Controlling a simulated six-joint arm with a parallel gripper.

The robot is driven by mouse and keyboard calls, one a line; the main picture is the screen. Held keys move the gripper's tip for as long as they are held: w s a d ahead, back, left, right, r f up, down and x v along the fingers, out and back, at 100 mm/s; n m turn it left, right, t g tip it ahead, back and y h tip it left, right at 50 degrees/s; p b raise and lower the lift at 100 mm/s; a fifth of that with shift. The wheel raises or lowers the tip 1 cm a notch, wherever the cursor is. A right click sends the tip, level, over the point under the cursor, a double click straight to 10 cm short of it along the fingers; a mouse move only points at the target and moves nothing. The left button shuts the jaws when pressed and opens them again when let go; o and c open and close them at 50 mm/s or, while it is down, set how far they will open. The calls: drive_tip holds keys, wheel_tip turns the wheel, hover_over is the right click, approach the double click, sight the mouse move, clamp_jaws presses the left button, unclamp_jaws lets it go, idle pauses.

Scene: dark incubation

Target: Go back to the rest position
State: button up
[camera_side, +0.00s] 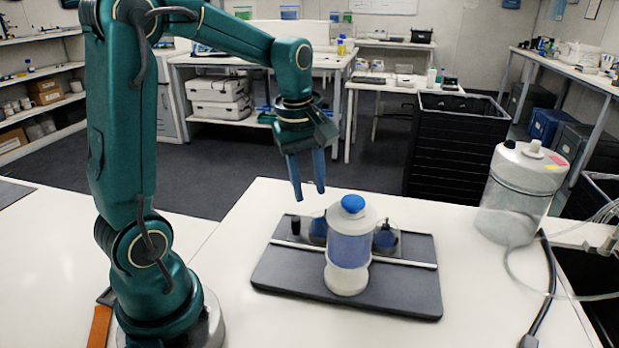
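My gripper (310,193) hangs in the air with its two blue fingers pointing down, above and behind the left part of the dark tray. The fingers are apart and nothing shows between them. A white bottle-like container with a blue band and a blue cap (348,255) stands upright on the dark tray (400,297). The gripper is apart from it, up and to its left.
On the tray, a small black item (295,225) and a small round container (386,237) stand by the white bar. A large clear vessel with tubing (516,190) stands at right. A black cable (545,290) lies near the right edge.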

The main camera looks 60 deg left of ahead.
drive_tip(key=s+d+r+m+t, duration=0.2)
drive_tip(key=s+d+m+t, duration=0.2)
drive_tip(key=s+d+m, duration=0.6)
drive_tip(key=shift+s+r+m+h, duration=0.3)
drive_tip(key=shift+s+m, duration=0.15)
drive_tip(key=shift+m, duration=2.75)
drive_tip(key=shift+d, duration=0.1)
